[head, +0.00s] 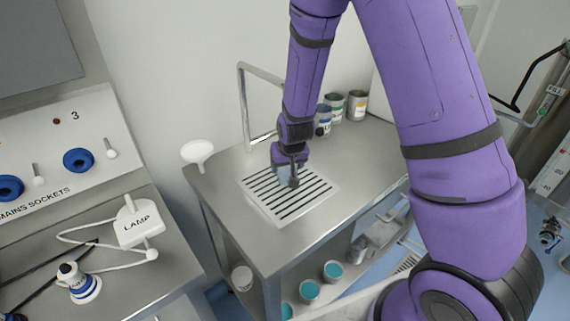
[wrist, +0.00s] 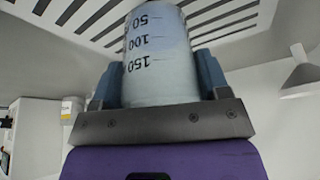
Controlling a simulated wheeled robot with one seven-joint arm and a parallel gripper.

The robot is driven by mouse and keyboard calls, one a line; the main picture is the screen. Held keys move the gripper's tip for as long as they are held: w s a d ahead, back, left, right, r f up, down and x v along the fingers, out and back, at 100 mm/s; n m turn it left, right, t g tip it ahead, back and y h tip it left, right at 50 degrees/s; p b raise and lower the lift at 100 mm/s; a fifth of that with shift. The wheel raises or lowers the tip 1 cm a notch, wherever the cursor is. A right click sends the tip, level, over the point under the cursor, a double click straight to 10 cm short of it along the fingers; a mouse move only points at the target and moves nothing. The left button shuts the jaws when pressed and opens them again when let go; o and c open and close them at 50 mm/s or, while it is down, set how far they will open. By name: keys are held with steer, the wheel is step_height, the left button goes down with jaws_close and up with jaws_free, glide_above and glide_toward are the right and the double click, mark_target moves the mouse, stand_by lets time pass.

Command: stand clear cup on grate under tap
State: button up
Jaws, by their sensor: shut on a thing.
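My gripper (head: 289,168) points down over the slotted grate (head: 262,205) on the steel bench, near the grate's back edge. In the wrist view my gripper (wrist: 158,85) is shut on the clear cup (wrist: 158,60), with a finger on each side. The cup has dark marks of 50, 100 and 150, and its 50 end points toward the grate slots (wrist: 85,14). In the head view the cup is mostly hidden by the gripper. I cannot tell whether its base touches the grate. A bent grey pipe (head: 243,100), seemingly the tap, rises behind the grate; my arm hides part of it.
A white funnel-shaped piece (head: 197,152) stands at the bench's left edge. Several labelled tins (head: 357,105) stand at the back right. Teal-topped tins (head: 333,271) sit on the lower shelf. The bench right of the grate is clear.

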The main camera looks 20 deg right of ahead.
steer(key=shift+f, duration=0.9)
steer(key=shift+f, duration=0.15)
steer(key=o, duration=0.9)
steer(key=v, duration=1.2)
steer(key=shift+r, duration=0.3)
